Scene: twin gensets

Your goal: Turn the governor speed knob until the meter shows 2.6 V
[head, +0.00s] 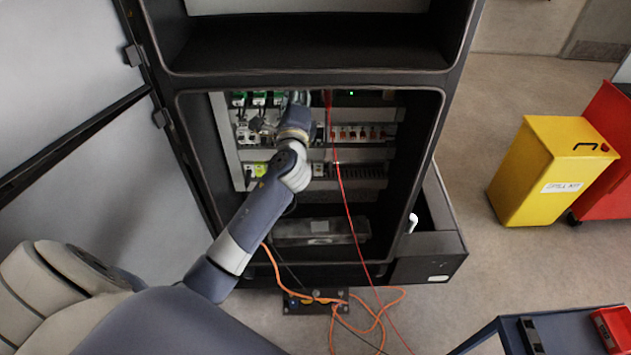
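An open black cabinet (310,78) stands ahead, with rows of small electrical modules inside its lower bay. My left arm reaches up into this bay. I cannot make out the governor speed knob; the arm and gripper cover part of the rows. No meter reading is legible. My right gripper is not in view.
A red cable (346,195) hangs down the bay. Orange cable (375,312) lies looped on the floor by a small black block (300,303). An open drawer (430,255) juts out right. A yellow bin (545,170) and blue cart (570,330) stand right.

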